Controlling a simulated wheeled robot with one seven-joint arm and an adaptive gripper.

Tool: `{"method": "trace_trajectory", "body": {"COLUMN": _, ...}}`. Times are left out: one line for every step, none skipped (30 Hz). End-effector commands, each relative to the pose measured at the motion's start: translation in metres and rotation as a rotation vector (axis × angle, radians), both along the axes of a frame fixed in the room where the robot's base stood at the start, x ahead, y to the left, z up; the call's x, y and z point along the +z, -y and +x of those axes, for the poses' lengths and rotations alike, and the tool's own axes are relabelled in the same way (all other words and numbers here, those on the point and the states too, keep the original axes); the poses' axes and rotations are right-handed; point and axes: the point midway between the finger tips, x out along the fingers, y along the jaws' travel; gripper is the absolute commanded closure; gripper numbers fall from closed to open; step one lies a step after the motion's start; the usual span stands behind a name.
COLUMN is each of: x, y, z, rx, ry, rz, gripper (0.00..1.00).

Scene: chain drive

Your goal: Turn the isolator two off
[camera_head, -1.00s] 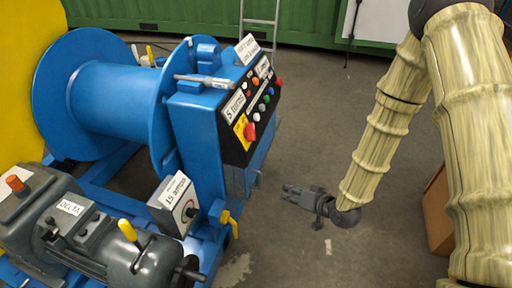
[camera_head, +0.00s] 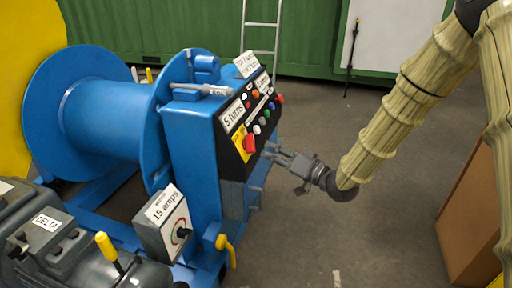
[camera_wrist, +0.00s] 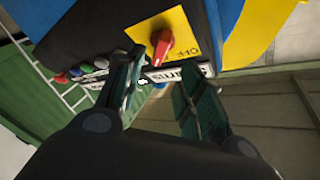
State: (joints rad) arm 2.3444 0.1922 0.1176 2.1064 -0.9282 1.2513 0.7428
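A red rotary switch (camera_head: 249,143) on a yellow plate (camera_wrist: 188,24) sits low on the black sloping panel of the blue machine. I cannot read a label naming it isolator two. In the wrist view the red switch (camera_wrist: 161,45) lies just beyond my fingertips, its handle slightly tilted. My gripper (camera_head: 271,151) is right of the panel, pointing at the switch. In the wrist view my gripper (camera_wrist: 158,75) has its fingers spread with nothing between them. I cannot tell whether a finger touches the switch.
Several coloured buttons (camera_head: 264,113) sit above the switch. A grey box with a black knob (camera_head: 182,233) is labelled 15 amps. A yellow-handled valve (camera_head: 227,249) is low on the machine. A cardboard box (camera_head: 472,215) stands at the right. Floor between is clear.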

Motion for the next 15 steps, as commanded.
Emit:
{"method": "trace_trajectory", "body": {"x": -0.002, "y": -0.007, "z": 0.006, "rx": 0.001, "ry": 0.001, "rz": -0.001, "gripper": 0.62}}
{"method": "trace_trajectory", "body": {"x": -0.003, "y": -0.011, "z": 0.009, "rx": 0.003, "ry": 0.001, "rz": -0.002, "gripper": 0.62}}
{"method": "trace_trajectory", "body": {"x": -0.002, "y": -0.016, "z": 0.014, "rx": 0.002, "ry": 0.002, "rz": -0.001, "gripper": 0.62}}
{"method": "trace_trajectory", "body": {"x": -0.002, "y": -0.019, "z": 0.017, "rx": 0.001, "ry": 0.001, "rz": -0.001, "gripper": 0.62}}
{"method": "trace_trajectory", "body": {"x": -0.002, "y": -0.023, "z": 0.020, "rx": 0.001, "ry": 0.002, "rz": -0.001, "gripper": 0.62}}
{"method": "trace_trajectory", "body": {"x": -0.003, "y": -0.028, "z": 0.024, "rx": 0.001, "ry": 0.002, "rz": -0.002, "gripper": 0.62}}
{"method": "trace_trajectory", "body": {"x": -0.002, "y": -0.031, "z": 0.028, "rx": 0.002, "ry": 0.002, "rz": -0.003, "gripper": 0.62}}
{"method": "trace_trajectory", "body": {"x": -0.002, "y": -0.035, "z": 0.031, "rx": 0.002, "ry": 0.001, "rz": -0.002, "gripper": 0.62}}
{"method": "trace_trajectory", "body": {"x": -0.002, "y": -0.039, "z": 0.034, "rx": 0.001, "ry": 0.001, "rz": -0.001, "gripper": 0.62}}
{"method": "trace_trajectory", "body": {"x": -0.002, "y": -0.042, "z": 0.037, "rx": 0.001, "ry": 0.001, "rz": 0.000, "gripper": 0.62}}
{"method": "trace_trajectory", "body": {"x": -0.002, "y": -0.044, "z": 0.040, "rx": 0.001, "ry": 0.002, "rz": -0.001, "gripper": 0.62}}
{"method": "trace_trajectory", "body": {"x": -0.002, "y": -0.048, "z": 0.043, "rx": 0.001, "ry": 0.001, "rz": -0.001, "gripper": 0.62}}
{"method": "trace_trajectory", "body": {"x": -0.002, "y": -0.050, "z": 0.045, "rx": 0.001, "ry": 0.001, "rz": -0.002, "gripper": 0.62}}
{"method": "trace_trajectory", "body": {"x": -0.002, "y": -0.051, "z": 0.046, "rx": 0.001, "ry": 0.001, "rz": -0.002, "gripper": 0.62}}
{"method": "trace_trajectory", "body": {"x": -0.002, "y": -0.054, "z": 0.048, "rx": 0.001, "ry": 0.000, "rz": -0.001, "gripper": 0.62}}
